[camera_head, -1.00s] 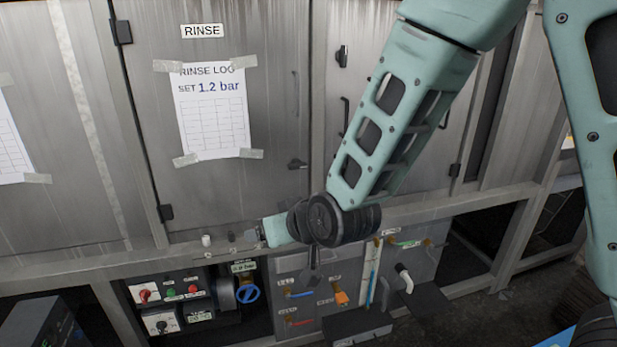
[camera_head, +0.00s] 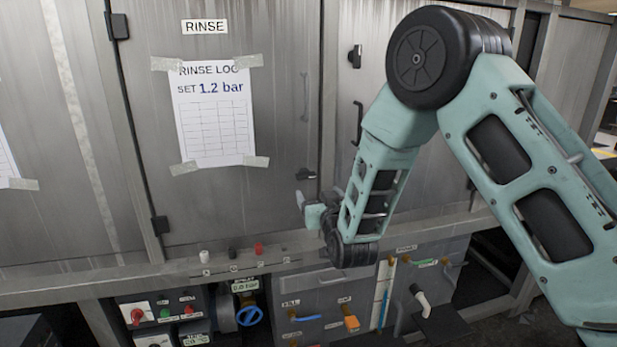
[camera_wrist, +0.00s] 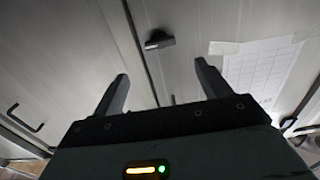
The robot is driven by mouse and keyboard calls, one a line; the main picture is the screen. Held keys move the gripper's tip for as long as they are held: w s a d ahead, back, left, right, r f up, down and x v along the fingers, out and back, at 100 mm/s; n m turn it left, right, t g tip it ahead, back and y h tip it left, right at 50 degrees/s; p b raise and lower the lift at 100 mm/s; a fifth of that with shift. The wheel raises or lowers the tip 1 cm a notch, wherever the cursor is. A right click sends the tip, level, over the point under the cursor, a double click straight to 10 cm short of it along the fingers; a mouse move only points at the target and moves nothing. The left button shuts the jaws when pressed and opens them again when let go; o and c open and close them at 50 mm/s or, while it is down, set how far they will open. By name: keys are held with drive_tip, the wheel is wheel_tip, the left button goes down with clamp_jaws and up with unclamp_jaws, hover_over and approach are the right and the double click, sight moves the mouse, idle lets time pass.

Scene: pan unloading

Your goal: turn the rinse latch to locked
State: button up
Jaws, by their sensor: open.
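The rinse latch (camera_head: 305,174) is a small dark lever at the lower right edge of the metal door labelled RINSE (camera_head: 205,27). It lies roughly horizontal in the head view. In the wrist view the latch (camera_wrist: 158,41) shows beside the door seam, beyond the gap between my fingers. My gripper (camera_head: 302,198) is just below the latch in the head view, small and partly hidden by my wrist. In the wrist view my gripper (camera_wrist: 161,73) has its two dark fingers apart with nothing between them. The fingers appear clear of the latch.
A taped rinse log sheet (camera_head: 213,112) hangs left of the latch. The neighbouring door has a bar handle (camera_head: 357,122) and another dark latch (camera_head: 355,56). Below, a ledge carries small knobs, including a red one (camera_head: 259,249), above a blue valve wheel (camera_head: 249,316).

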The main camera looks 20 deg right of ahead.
sight(307, 177)
drive_tip(key=w+p, duration=0.1)
drive_tip(key=w, duration=0.9)
drive_tip(key=shift+w+p, duration=0.35)
drive_tip(key=c, duration=1)
